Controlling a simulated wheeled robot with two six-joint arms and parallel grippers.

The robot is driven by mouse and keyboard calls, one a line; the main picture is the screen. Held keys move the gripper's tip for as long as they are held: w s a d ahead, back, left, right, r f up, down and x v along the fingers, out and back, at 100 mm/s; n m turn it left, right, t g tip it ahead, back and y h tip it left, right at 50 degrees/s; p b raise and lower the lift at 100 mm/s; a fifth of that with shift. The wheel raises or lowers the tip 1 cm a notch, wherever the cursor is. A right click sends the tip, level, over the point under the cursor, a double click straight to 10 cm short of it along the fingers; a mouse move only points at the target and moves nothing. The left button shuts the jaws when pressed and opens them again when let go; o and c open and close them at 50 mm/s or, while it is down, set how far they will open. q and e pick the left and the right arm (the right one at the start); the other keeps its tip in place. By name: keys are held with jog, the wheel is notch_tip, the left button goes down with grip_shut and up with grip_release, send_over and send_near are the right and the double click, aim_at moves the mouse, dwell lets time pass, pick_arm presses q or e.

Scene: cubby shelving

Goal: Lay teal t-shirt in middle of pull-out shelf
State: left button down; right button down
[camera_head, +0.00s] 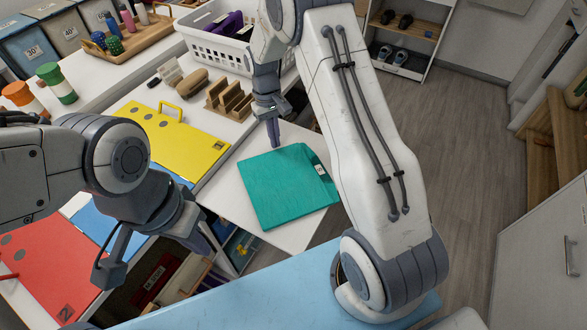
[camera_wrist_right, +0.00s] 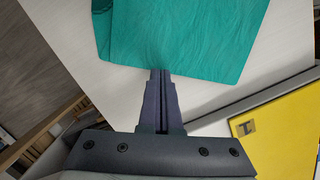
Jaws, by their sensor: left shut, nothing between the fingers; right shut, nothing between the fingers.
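The folded teal t-shirt (camera_head: 285,188) lies flat on the white pull-out shelf (camera_head: 222,192), with a small white tag near its right edge. It also shows at the top of the right wrist view (camera_wrist_right: 190,32). My right gripper (camera_head: 276,143) is shut and empty, just beyond the shirt's far edge in the head view. In the right wrist view its fingertips (camera_wrist_right: 160,72) meet the shirt's edge in the picture; I cannot tell whether they touch it.
A yellow folder (camera_head: 180,140) lies left of the shelf, with a red one (camera_head: 45,270) nearer. A wooden rack (camera_head: 229,100) and a white basket (camera_head: 215,48) stand behind. Bare shelf surface shows around the shirt. Open floor lies to the right.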

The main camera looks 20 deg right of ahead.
aim_at(295, 178)
jog(key=s, duration=0.3)
jog(key=s+p, duration=0.1)
jog(key=s, duration=0.3)
jog(key=s+d+p, duration=0.1)
jog(key=s, duration=0.3)
jog(key=shift+s+d+r, duration=0.1)
jog(key=shift+s+r, duration=0.05)
jog(key=shift+s, duration=0.1)
jog(key=shift+w+f, duration=0.15)
jog(key=shift+f, duration=0.7)
jog(key=shift+f, duration=0.15)
